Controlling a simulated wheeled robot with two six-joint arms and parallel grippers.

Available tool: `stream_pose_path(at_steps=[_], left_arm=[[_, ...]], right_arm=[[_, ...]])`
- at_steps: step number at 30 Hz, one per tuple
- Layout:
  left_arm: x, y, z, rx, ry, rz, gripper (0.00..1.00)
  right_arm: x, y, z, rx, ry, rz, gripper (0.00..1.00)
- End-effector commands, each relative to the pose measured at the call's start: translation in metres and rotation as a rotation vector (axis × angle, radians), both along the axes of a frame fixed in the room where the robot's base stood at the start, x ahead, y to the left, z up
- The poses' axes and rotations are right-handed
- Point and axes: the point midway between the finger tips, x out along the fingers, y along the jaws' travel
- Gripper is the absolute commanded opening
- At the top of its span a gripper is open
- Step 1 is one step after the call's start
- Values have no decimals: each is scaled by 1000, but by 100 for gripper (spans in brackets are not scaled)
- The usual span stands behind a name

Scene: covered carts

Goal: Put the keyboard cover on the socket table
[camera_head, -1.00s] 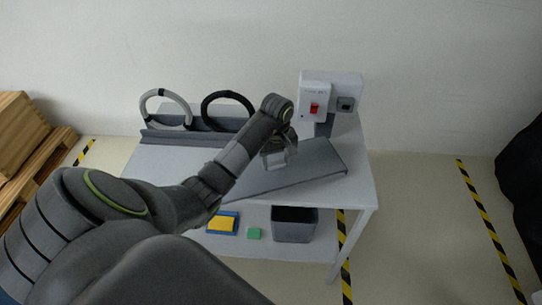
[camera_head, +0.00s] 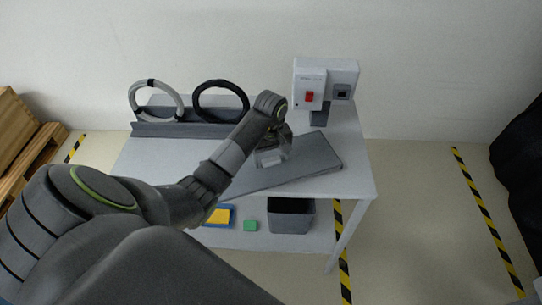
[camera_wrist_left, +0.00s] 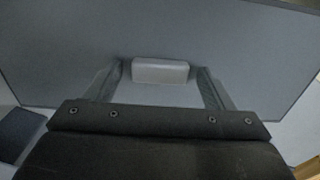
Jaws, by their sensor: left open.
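The keyboard cover (camera_head: 312,163) is a flat dark grey panel lying at an angle on the white socket table (camera_head: 354,182). In the left wrist view the grey panel (camera_wrist_left: 250,45) fills most of the picture, with a pale raised block (camera_wrist_left: 160,71), like a handle, on it. My left gripper (camera_head: 271,158) is over the panel, its fingers open. In the wrist view the fingers (camera_wrist_left: 160,82) stand on either side of the pale block, with gaps visible. My arm hides the panel's left part. My right gripper is not in view.
A white socket box with a red switch (camera_head: 309,97) stands at the table's back right. Two rings, one grey (camera_head: 133,105) and one black (camera_head: 197,102), stand in a dark rack (camera_head: 160,130) at the back left. A dark bin (camera_head: 290,217) sits on the lower shelf.

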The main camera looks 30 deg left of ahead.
Motion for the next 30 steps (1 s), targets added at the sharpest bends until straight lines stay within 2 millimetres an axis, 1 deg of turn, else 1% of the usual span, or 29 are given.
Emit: stream_pose_path(at_steps=[4,5,8,9,10,12,24,30], left_arm=[[0,0,6,0,0,0,76],[1,0,7,0,-3,0,76],[2,1,22,3,-7,-2,76],[1,1,33,3,-7,-2,76],[1,1,45,2,-5,-1,76],[1,0,63,2,-4,-1,76],[0,0,107,-1,-1,0,76],[0,0,120,0,0,0,76]], right_arm=[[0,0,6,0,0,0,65],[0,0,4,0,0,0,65],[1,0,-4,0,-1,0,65],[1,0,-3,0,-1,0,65],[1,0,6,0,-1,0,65],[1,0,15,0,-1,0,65],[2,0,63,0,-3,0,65],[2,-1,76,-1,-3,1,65]])
